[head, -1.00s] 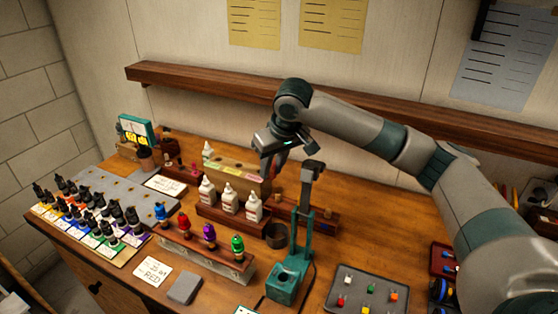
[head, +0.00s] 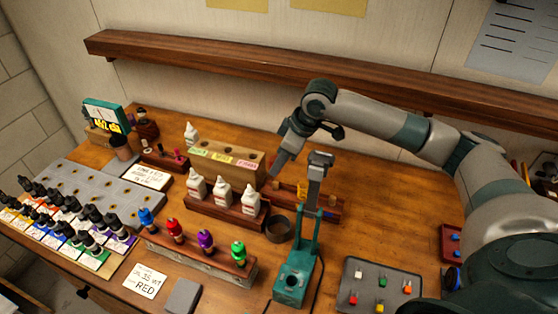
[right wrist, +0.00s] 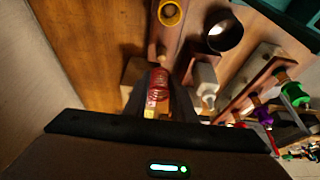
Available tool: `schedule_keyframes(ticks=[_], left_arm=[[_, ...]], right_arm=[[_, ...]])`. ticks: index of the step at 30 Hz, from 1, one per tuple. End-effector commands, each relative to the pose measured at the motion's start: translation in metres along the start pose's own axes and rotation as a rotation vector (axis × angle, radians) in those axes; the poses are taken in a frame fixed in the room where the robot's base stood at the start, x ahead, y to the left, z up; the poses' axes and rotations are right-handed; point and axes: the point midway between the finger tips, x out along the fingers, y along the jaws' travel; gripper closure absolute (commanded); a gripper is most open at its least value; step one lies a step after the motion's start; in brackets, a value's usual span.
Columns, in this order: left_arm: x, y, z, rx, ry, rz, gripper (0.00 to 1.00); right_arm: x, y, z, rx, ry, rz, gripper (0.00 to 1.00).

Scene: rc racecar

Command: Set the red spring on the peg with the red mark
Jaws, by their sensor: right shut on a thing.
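My right gripper (head: 280,164) is low over the bench, behind the white bottles and left of the teal press. In the right wrist view its fingers (right wrist: 157,92) are shut on a red, ribbed thing that looks like the red spring (right wrist: 157,84). A dark wooden peg rail (head: 328,207) stands behind the press, with a yellow spring (head: 303,188) on it. In the wrist view a bare wooden peg (right wrist: 155,50) stands beside the yellow spring (right wrist: 169,13). I cannot make out a red mark on any peg. My left gripper is not in view.
The teal press (head: 295,270) stands close in front of the rail. A dark round cup (head: 278,229), white bottles (head: 222,192) and a wooden block with coloured labels (head: 225,163) crowd the left. A grey tray (head: 380,270) lies at the right.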

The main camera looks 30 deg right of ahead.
Motion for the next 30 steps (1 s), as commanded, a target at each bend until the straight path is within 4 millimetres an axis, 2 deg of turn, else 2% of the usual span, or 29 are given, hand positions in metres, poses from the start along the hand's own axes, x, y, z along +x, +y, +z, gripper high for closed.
schedule_keyframes(ticks=[8,10,21,30], left_arm=[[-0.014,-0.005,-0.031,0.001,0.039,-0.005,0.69],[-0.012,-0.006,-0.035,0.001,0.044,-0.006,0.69],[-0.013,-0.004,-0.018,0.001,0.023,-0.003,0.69],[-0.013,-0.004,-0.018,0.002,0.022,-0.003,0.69]], right_arm=[[-0.003,-0.001,-0.001,0.003,0.0,-0.001,0.97],[0.004,-0.001,0.002,0.004,-0.001,-0.002,0.97],[0.027,0.0,0.011,0.003,0.001,0.0,0.97],[0.029,0.0,0.012,0.002,0.001,0.001,0.97]])
